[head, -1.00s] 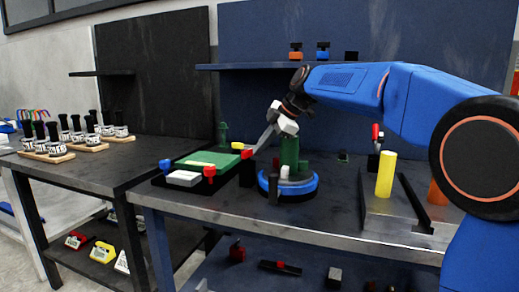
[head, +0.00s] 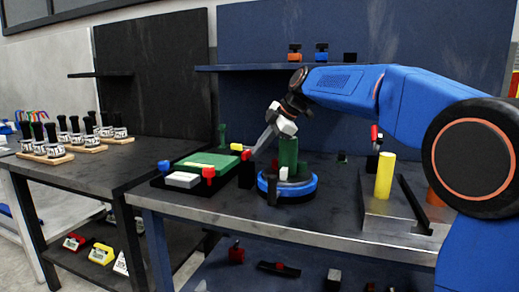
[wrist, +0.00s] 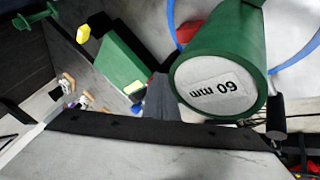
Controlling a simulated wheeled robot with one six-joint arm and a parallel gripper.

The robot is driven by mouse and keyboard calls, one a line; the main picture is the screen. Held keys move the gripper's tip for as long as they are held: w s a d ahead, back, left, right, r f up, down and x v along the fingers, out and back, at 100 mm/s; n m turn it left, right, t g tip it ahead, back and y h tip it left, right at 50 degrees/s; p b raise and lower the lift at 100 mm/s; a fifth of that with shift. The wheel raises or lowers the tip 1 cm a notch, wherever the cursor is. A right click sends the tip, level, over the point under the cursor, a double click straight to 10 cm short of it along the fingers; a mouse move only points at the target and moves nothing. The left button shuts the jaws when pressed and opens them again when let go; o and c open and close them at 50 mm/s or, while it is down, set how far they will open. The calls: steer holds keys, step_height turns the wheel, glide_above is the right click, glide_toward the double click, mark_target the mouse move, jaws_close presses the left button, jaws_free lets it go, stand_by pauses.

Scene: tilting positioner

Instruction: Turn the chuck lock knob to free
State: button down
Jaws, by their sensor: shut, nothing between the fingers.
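The positioner is a round turntable with a blue ring (head: 310,188) on the bench. A green cylinder (head: 288,152) stands in its middle; its end reads "60 mm" in the wrist view (wrist: 217,84). A red part (wrist: 190,30) also shows beside the cylinder in the wrist view. I cannot tell which part is the chuck lock knob. My gripper (head: 256,149) is shut and empty, its tip close to the red knob; contact is unclear. Its grey fingers (wrist: 158,98) are beside the cylinder.
A green plate (head: 205,160) with a red knob (head: 208,172) and a yellow knob (head: 237,146) lies left of the turntable. A yellow cylinder (head: 385,175) stands on a grey fixture to the right. A shelf (head: 240,68) runs behind.

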steer(key=shift+s+a, duration=0.1)
steer(key=shift+a, duration=0.2)
